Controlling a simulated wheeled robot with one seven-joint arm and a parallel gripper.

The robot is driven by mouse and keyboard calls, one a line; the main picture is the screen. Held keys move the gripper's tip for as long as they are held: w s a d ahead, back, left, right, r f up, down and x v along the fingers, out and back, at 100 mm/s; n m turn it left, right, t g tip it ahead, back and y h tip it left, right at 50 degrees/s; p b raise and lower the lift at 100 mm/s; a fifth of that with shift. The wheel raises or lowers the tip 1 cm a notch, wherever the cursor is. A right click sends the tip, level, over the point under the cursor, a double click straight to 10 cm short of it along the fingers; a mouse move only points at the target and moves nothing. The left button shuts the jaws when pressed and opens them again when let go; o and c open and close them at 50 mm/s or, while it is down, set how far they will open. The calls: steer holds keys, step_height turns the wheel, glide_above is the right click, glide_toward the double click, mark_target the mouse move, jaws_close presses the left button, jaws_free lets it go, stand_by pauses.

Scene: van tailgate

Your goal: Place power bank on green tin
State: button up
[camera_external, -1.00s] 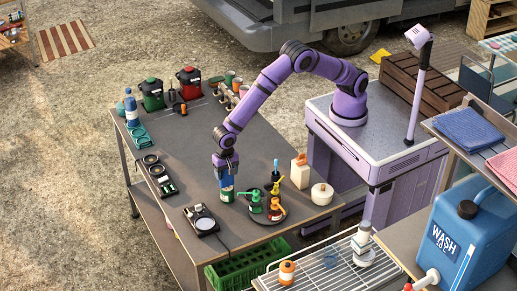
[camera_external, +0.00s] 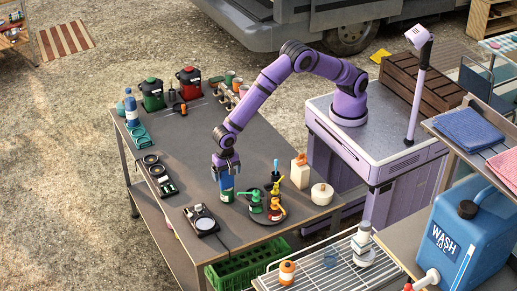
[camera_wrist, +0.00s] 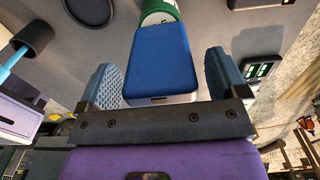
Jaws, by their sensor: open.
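The blue power bank (camera_wrist: 160,62) lies between my two finger pads in the wrist view, with a gap to the pad on each side. The green tin (camera_wrist: 158,12) shows just beyond the power bank's far edge. In the external view the power bank (camera_external: 226,182) is on top of the tin (camera_external: 227,196), just under my gripper (camera_external: 226,174). My gripper is open around the power bank, its fingers apart. Most of the tin's top is hidden under the power bank.
A dark round tray with green, yellow and red pump bottles (camera_external: 255,201) stands close to the right of the tin.

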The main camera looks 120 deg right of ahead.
step_height(320, 180, up, 11)
steer(key=shift+r, duration=0.2)
steer(key=s+d+r+n+t, duration=0.1)
steer(key=s+d+r+n, duration=0.2)
steer(key=s+r, duration=0.5)
steer(key=s+d+r+n+t+y, duration=0.1)
steer(key=s+d+r+n, duration=0.15)
steer(key=s+r, duration=0.45)
steer(key=s+d+r+n+t, duration=0.1)
steer(key=s+d+r+n, duration=0.2)
steer(key=s+r, duration=0.5)
steer(key=s+d+n+t+h, duration=0.1)
steer(key=s+n, duration=0.8)
steer(key=s, duration=1.8)
steer(key=shift+d+t, duration=0.6)
steer(key=shift+d, duration=0.15)
steer(key=shift+f+n, duration=0.1)
steer(key=shift+n, duration=0.15)
